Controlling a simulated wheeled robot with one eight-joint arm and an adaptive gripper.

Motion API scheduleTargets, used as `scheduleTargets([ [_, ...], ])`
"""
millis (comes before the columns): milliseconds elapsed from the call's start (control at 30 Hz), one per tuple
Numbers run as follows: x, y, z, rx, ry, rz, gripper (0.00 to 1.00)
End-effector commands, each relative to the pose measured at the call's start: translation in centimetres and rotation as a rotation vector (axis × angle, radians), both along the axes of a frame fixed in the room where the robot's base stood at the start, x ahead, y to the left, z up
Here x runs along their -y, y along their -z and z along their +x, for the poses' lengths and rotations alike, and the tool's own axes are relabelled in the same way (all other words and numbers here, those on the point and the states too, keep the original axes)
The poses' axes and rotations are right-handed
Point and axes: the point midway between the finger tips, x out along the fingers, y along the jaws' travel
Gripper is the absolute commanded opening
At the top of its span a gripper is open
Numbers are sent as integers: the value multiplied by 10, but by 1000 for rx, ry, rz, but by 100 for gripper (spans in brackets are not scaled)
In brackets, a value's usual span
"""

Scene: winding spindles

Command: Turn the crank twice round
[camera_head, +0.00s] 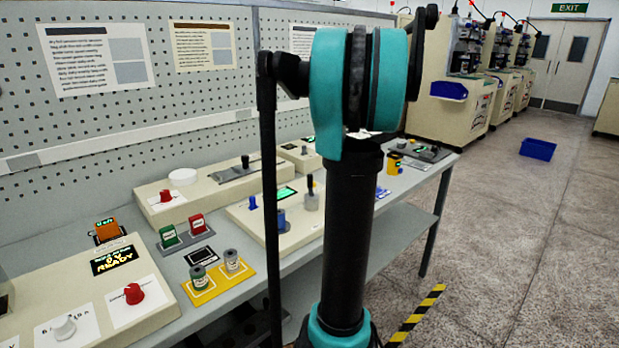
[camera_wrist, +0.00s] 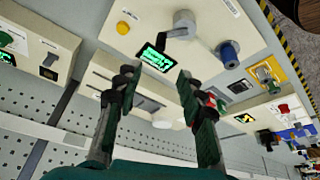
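My gripper (camera_wrist: 157,78) is open and empty in the wrist view, its two dark green fingers well apart. A beige console with a small green-lit screen (camera_wrist: 157,60) lies beyond the fingertips. On it are a grey round hub with an arm (camera_wrist: 185,20), which looks like the crank, and a blue knob (camera_wrist: 228,50). In the head view the same console (camera_head: 258,220) carries a grey cylinder with a dark handle (camera_head: 311,198) and a blue cylinder (camera_head: 281,221). The fingers appear apart from these parts. In the head view my arm hides the gripper.
A READY display console (camera_head: 152,302) with a red knob stands at front left. Two small cylinders sit on a yellow plate (camera_head: 219,287). A pegboard (camera_head: 120,130) backs the bench. Floor at the right is open around a blue bin (camera_head: 538,149).

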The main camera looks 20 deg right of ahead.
Motion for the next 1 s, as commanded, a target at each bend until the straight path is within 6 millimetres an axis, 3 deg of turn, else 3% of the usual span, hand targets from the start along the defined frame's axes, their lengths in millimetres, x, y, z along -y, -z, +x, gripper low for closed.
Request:
scheduleTargets([
  [600,-33,111,32,-1,0,0,39],
  [800,-39,132,38,-2,1,0,39],
  [1000,-41,138,40,-2,1,0,39],
])
